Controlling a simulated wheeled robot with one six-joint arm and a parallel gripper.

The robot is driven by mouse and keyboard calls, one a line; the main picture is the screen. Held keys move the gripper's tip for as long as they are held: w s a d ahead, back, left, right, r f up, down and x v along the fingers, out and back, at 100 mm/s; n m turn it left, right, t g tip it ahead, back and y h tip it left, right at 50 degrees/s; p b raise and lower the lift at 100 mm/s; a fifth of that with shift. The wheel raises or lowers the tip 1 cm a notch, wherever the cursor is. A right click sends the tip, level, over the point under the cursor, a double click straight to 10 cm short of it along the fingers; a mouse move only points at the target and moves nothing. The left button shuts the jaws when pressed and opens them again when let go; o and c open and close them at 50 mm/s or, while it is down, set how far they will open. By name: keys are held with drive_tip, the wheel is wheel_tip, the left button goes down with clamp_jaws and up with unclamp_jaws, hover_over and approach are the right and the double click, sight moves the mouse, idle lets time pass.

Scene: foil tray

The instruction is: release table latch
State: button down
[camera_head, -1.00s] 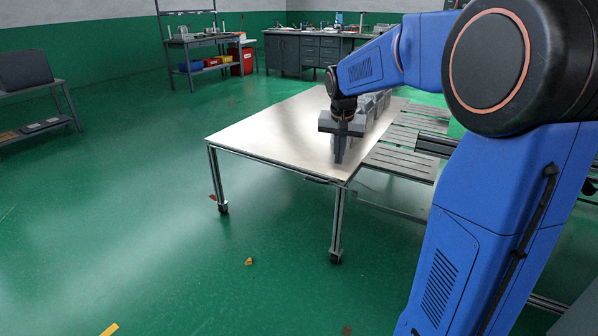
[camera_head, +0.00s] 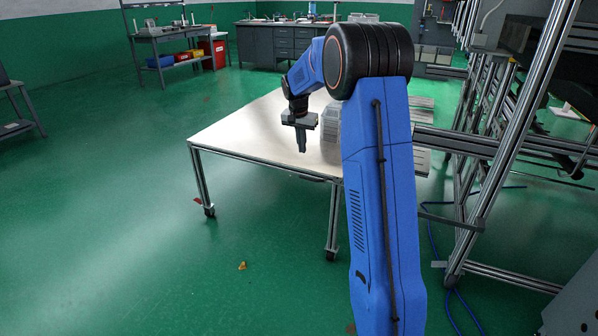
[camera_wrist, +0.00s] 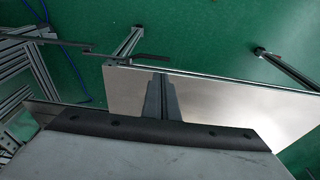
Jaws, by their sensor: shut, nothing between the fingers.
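The table (camera_head: 235,135) has a pale metal top on legs with casters; it also shows in the wrist view (camera_wrist: 220,95). My gripper (camera_head: 302,151) hangs from the arm above the tabletop, close to its front edge. In the wrist view the gripper (camera_wrist: 162,76) has its fingers together and empty, in front of the tabletop. A dark lever (camera_wrist: 150,57), which looks like the latch, lies along the table's edge, beyond the fingertips and apart from them. In the head view a small dark piece (camera_head: 308,178) sits under the front edge.
Grey trays (camera_head: 330,124) stand on the table, partly behind my arm. An aluminium frame (camera_head: 515,150) rises at the right, with a blue cable on the floor. Green floor in front and at left is mostly free, with a small yellow scrap (camera_head: 242,266).

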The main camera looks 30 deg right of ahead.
sight(303, 178)
drive_tip(key=shift+f, duration=0.15)
drive_tip(key=f, duration=0.4)
drive_tip(key=w+d+f, duration=0.1)
drive_tip(key=f, duration=0.4)
drive_tip(key=d+f, duration=0.1)
drive_tip(key=f, duration=0.3)
drive_tip(key=shift+w+d+f, duration=0.1)
drive_tip(key=shift+w+f, duration=0.1)
drive_tip(key=shift+w, duration=0.15)
drive_tip(key=shift+w+f, duration=0.1)
drive_tip(key=shift+w+a+f+g+h, duration=0.15)
drive_tip(key=shift+f+g+h, duration=0.2)
drive_tip(key=shift+f+g, duration=0.1)
drive_tip(key=shift+w+a+f+g+h, duration=0.1)
drive_tip(key=shift+a+f+g+h, duration=0.05)
drive_tip(key=shift+f+g+h, duration=0.25)
wheel_tip(303, 178, down, 6)
drive_tip(key=n+g+h, duration=0.1)
drive_tip(key=g+h, duration=0.3)
drive_tip(key=g, duration=0.1)
drive_tip(key=shift+s+d+f, duration=0.15)
drive_tip(key=shift+s+d, duration=0.1)
drive_tip(key=shift+s, duration=0.05)
drive_tip(key=shift+s+f, duration=0.1)
drive_tip(key=shift+f, duration=0.1)
